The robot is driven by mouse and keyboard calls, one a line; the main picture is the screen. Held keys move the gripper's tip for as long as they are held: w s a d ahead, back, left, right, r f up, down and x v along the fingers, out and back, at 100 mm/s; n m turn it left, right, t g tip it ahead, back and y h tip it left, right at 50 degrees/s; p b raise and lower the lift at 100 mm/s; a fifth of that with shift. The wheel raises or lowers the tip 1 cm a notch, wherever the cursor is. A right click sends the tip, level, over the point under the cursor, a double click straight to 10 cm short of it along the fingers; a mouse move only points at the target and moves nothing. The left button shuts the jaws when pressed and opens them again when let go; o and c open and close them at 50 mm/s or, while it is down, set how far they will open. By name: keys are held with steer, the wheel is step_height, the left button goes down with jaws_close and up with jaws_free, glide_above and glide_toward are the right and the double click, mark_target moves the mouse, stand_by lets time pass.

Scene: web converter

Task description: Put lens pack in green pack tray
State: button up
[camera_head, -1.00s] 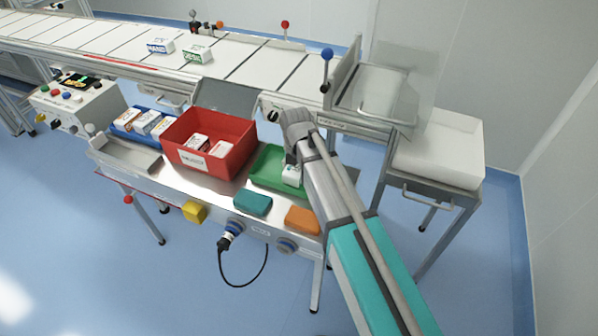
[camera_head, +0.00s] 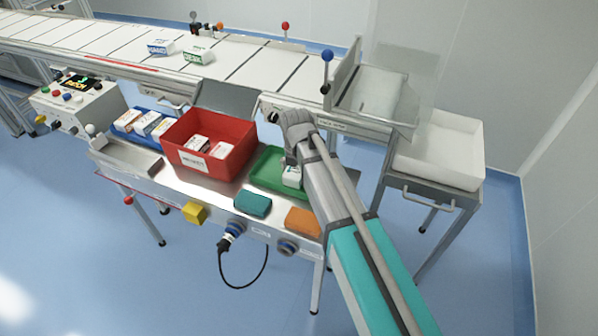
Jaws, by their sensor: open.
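The green pack tray (camera_head: 262,180) lies on the steel bench, to the right of the red bin. A small white pack (camera_head: 291,177) with green marks sits at its right side, partly hidden by my arm. Its label is too small to read, so I cannot tell whether it is the lens pack. My gripper (camera_head: 291,157) is over the back right of the tray, just above this pack in the picture. It is open, its fingers mostly hidden by the wrist. I cannot tell whether it touches the pack.
The red bin (camera_head: 184,158) holds white packs, and the blue tray (camera_head: 118,130) holds several. A green-lettered pack (camera_head: 198,56) and a blue-lettered pack (camera_head: 160,47) stand on the conveyor (camera_head: 250,62). Teal (camera_head: 253,205) and orange (camera_head: 303,222) blocks lie at the bench front. A white bin (camera_head: 440,150) stands right.

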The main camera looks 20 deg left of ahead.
step_height(320, 180, up, 12)
steer(key=p, duration=1.1)
steer(key=shift+p, duration=0.4)
stand_by(0.4)
steer(key=shift+d, duration=0.1)
